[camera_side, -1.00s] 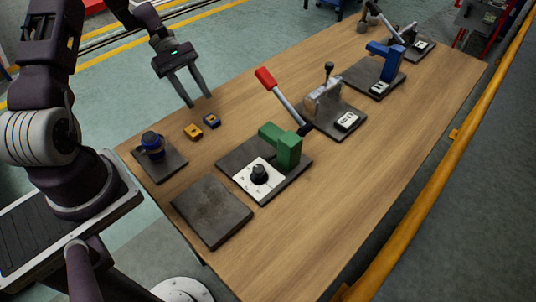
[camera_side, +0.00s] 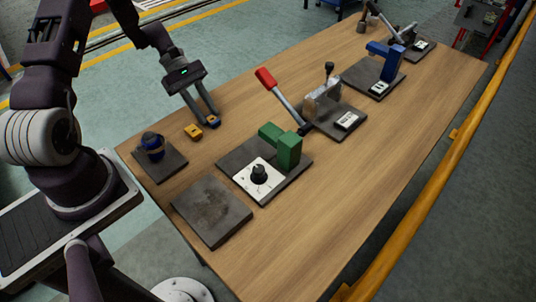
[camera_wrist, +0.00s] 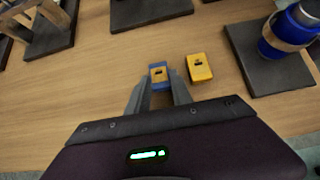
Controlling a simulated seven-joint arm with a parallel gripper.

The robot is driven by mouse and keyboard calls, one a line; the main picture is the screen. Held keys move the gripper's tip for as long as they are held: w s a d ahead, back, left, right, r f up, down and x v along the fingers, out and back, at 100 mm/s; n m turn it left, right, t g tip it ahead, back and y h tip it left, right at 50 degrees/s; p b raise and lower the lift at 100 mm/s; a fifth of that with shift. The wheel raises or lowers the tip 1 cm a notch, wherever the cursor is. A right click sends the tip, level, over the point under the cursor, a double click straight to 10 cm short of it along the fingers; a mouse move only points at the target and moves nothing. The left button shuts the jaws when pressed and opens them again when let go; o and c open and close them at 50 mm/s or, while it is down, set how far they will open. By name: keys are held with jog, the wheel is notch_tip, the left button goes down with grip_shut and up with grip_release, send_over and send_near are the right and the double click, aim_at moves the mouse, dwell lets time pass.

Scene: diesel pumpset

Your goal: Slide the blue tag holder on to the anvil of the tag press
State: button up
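The blue tag holder (camera_wrist: 158,78) is a small blue block with a yellow face and a dark slot. It sits on the table near the edge, also seen in the side view (camera_side: 213,121). My gripper (camera_side: 209,120) is open and low over it, with its fingertips on either side of the holder in the wrist view (camera_wrist: 160,86). I cannot tell whether they touch it. Which is the tag press is not clear.
A yellow block (camera_wrist: 199,68) of similar size lies close beside the holder. A blue cylindrical item with a tan band (camera_side: 152,145) stands on a dark plate. A bare dark plate (camera_side: 212,212) lies at the front. Wooden table (camera_side: 350,190) is clear along the right.

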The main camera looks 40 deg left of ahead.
jog(key=shift+r, duration=0.2)
jog(key=w+d+r, duration=0.1)
jog(key=d, duration=0.2)
jog(key=w+d+r, duration=0.1)
jog(key=d+r, duration=0.1)
jog(key=d, duration=0.1)
jog(key=w+d+r, duration=0.1)
jog(key=d, duration=0.2)
jog(key=shift+w+d+r, duration=0.15)
jog(key=shift+w+d, duration=0.1)
jog(key=shift+d, duration=0.1)
jog(key=shift+a+f+x, duration=0.1)
jog(key=shift+f+x, duration=0.05)
jog(key=shift+x, duration=0.8)
jog(key=shift+a+f+x, duration=0.1)
jog(key=shift+a+x, duration=0.05)
jog(key=shift+x, duration=0.75)
jog(key=shift+d, duration=3.05)
jog(key=shift+f, duration=0.2)
